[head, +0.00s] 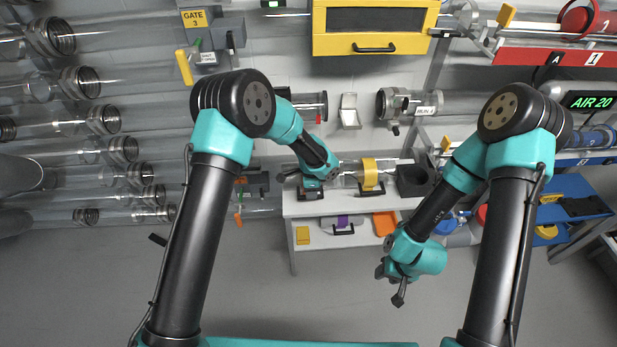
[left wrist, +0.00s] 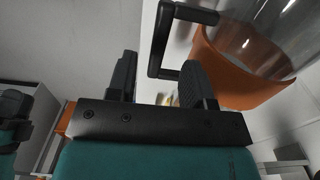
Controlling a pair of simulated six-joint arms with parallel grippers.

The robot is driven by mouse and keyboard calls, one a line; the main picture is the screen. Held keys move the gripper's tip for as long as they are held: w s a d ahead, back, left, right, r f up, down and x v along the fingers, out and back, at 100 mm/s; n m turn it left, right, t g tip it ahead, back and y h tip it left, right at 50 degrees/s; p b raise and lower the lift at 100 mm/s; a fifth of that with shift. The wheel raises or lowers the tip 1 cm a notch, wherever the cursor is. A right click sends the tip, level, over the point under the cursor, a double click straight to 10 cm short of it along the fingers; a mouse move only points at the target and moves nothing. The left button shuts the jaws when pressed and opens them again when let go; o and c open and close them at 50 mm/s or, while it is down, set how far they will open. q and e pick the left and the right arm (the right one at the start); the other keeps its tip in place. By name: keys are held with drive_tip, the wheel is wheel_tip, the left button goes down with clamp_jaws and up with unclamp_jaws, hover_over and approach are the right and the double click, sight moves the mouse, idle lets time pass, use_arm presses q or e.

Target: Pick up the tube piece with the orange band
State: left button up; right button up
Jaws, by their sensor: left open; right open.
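The tube piece with the orange band (left wrist: 235,80) fills the upper right of the left wrist view: clear tube, wide orange band, black handle (left wrist: 160,40) on its left. In the head view my left gripper and arm mostly hide it on the white table. My left gripper (left wrist: 158,82) is open, its two black fingers pointing at the handle. The handle's near end shows between the fingertips, but I cannot tell whether they touch. In the head view my left gripper (head: 303,187) is at the table's left end. My right gripper (head: 391,284) is open and empty, low in front of the table.
A clear tube piece with a yellow band (head: 370,172) lies right of my left gripper on the white table (head: 345,209). A black open box (head: 414,180) stands at its right end. A purple-banded piece (head: 343,222) and an orange tray (head: 385,223) are on the lower shelf.

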use_arm(q)
drive_tip(key=shift+f, duration=2.55)
drive_tip(key=shift+s, duration=0.1)
clamp_jaws()
